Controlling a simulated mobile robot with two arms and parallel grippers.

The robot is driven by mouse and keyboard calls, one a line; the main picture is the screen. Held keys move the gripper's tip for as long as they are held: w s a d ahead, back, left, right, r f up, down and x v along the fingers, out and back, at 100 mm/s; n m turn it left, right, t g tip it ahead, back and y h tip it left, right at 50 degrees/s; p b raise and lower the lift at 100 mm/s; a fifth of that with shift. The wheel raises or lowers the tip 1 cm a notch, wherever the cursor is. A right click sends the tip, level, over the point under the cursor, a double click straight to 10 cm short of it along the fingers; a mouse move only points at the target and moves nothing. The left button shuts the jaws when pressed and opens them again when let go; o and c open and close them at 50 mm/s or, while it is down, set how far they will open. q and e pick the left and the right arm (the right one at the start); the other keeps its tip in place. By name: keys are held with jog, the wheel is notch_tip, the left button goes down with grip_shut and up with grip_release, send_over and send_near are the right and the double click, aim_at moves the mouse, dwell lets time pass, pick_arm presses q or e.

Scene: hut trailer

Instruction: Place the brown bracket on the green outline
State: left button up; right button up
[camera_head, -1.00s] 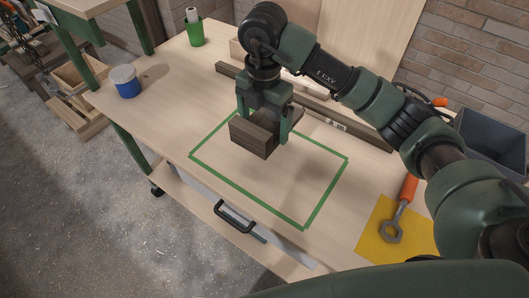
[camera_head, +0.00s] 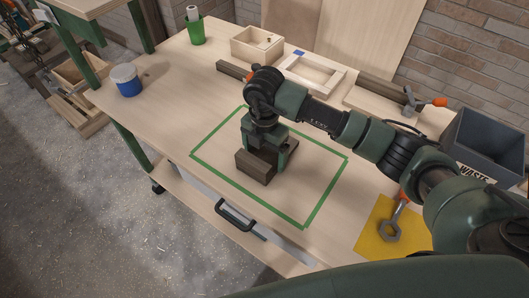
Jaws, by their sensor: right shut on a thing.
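The brown bracket (camera_head: 254,168) is a dark brown, block-like piece inside the green outline (camera_head: 328,190), a taped rectangle on the light wooden workbench. The bracket is low, at or just above the bench top; I cannot tell whether it touches. My right gripper (camera_head: 265,160) comes down from above and is shut on the bracket, hiding part of it. My left gripper is not in view.
A yellow mat (camera_head: 370,242) with an orange-handled wrench (camera_head: 390,228) lies at the right. A grey waste bin (camera_head: 490,145) stands behind it. A blue tub (camera_head: 127,82) and green cup (camera_head: 195,32) stand at the left. A wooden box (camera_head: 257,43) and frame (camera_head: 312,73) lie at the back.

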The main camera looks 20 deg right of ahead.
aim_at(264, 157)
jog(key=shift+f, duration=0.15)
jog(key=o, duration=1.5)
jog(key=shift+o, duration=0.2)
jog(key=shift+r, duration=0.55)
notch_tip(264, 157, up, 11)
jog(key=b, duration=0.1)
jog(key=shift+r+b, duration=0.15)
jog(key=shift+b, duration=0.15)
